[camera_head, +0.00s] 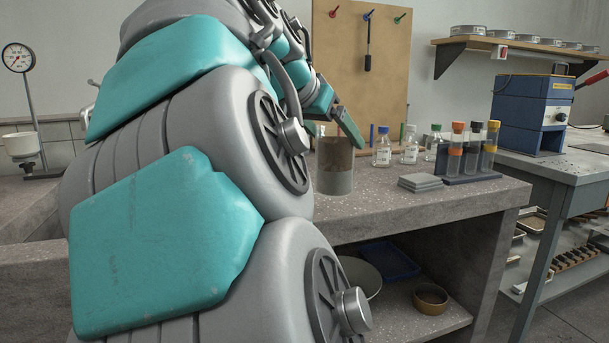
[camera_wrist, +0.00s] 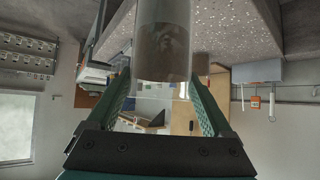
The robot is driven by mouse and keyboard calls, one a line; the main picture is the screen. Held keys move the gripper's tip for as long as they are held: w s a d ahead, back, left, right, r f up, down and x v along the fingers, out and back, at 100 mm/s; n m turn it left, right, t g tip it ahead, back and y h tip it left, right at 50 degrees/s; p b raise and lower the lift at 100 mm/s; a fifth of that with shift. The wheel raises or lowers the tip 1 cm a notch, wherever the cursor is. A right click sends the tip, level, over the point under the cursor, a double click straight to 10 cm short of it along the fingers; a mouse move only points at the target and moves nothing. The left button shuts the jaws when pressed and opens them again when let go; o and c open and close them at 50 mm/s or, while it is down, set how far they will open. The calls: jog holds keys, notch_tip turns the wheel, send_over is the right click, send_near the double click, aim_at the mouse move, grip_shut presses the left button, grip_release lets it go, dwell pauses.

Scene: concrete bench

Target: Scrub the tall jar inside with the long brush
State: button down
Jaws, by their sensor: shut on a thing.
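The tall jar (camera_head: 335,178) is clear glass with a brownish upper part and a greyer lower part. It stands upright on the concrete bench. My gripper (camera_head: 347,127) is at its top, with one green finger showing beside the rim. In the wrist view the jar (camera_wrist: 163,40) sits between the two fingertips of my gripper (camera_wrist: 163,77), which is shut on it. A long dark-handled tool (camera_head: 368,48), perhaps the long brush, hangs upright from the blue hook on the tan board. Its business end is too small to tell.
Small bottles (camera_head: 382,147), stacked grey tiles (camera_head: 420,183) and a rack of capped tubes (camera_head: 473,167) stand right of the jar on the bench (camera_head: 400,215). A blue machine (camera_head: 530,110) stands farther right. A bowl (camera_head: 431,298) sits on the lower shelf.

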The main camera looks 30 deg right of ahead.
jog(key=w+d+f, duration=0.5)
jog(key=w+d, duration=0.5)
jog(key=d, duration=0.1)
jog(key=shift+w+d, duration=0.25)
dwell(0.3)
jog(key=shift+f, duration=0.15)
grip_release()
jog(key=v, duration=1.2)
jog(key=shift+p, duration=0.35)
